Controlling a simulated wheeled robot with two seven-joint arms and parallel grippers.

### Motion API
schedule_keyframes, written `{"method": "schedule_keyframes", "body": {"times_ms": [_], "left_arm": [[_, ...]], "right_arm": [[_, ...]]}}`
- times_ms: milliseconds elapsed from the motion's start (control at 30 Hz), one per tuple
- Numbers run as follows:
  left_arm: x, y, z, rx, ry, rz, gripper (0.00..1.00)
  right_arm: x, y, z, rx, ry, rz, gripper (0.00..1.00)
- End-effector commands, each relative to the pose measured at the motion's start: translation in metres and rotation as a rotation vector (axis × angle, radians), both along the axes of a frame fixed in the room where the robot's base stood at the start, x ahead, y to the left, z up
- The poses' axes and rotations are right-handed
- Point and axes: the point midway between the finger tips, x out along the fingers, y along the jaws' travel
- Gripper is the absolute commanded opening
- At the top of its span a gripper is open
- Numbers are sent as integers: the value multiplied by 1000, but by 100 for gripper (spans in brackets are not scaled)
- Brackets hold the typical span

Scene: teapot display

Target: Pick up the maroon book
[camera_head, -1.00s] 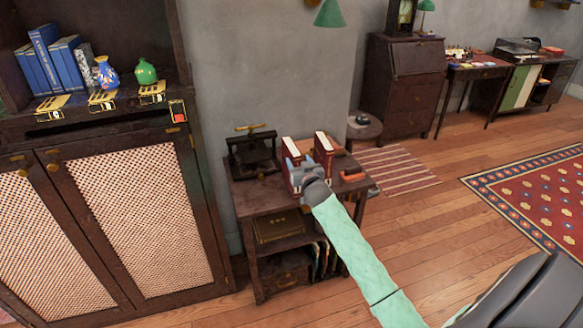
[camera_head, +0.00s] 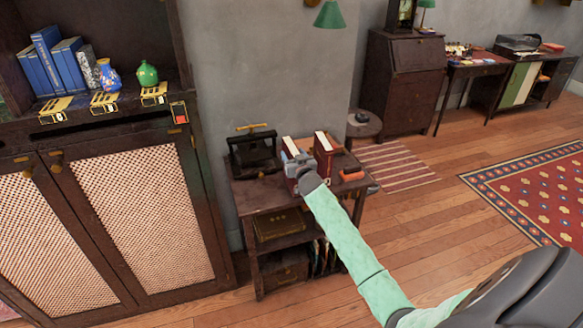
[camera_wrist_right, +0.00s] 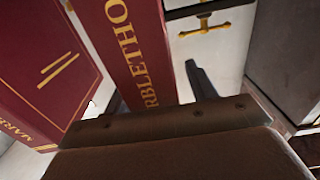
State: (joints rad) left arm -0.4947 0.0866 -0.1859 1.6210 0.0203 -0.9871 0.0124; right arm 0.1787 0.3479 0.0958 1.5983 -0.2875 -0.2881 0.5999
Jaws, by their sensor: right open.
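Two maroon books with pale page edges stand upright on a small dark side table (camera_head: 243,190). The left maroon book (camera_head: 289,146) is partly hidden by my right gripper (camera_head: 296,159); the right maroon book (camera_head: 324,158) stands beside it. In the right wrist view, a maroon spine with gold lettering (camera_wrist_right: 140,50) reaches down between the open fingers of my right gripper (camera_wrist_right: 153,88). The other maroon book (camera_wrist_right: 40,65) lies to its left in that view. I cannot tell whether the fingers touch the spine. My left gripper is out of view.
A dark book press (camera_head: 252,153) stands at the table's left back. An orange-red object (camera_head: 352,174) lies at the right. A tall cabinet (camera_head: 206,215) stands close on the left, and a grey wall (camera_head: 270,75) rises behind.

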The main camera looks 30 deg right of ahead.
Motion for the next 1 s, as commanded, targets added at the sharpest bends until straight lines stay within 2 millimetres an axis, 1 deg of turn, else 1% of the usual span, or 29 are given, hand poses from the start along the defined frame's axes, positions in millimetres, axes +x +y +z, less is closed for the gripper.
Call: {"method": "schedule_keyframes", "body": {"times_ms": [33,100,167,200,267,300,333,1000], "left_arm": [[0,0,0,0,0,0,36],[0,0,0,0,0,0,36],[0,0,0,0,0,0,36],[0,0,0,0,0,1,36],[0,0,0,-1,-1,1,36],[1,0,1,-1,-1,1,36],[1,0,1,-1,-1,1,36],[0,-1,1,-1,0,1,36]], "right_arm": [[0,0,0,0,0,0,56],[0,0,0,0,0,0,43],[0,0,0,0,0,0,31],[0,0,0,0,0,0,23],[0,0,0,0,0,0,11],[0,0,0,0,0,0,3],[0,0,0,0,0,0,0],[0,0,0,0,0,0,0]]}}
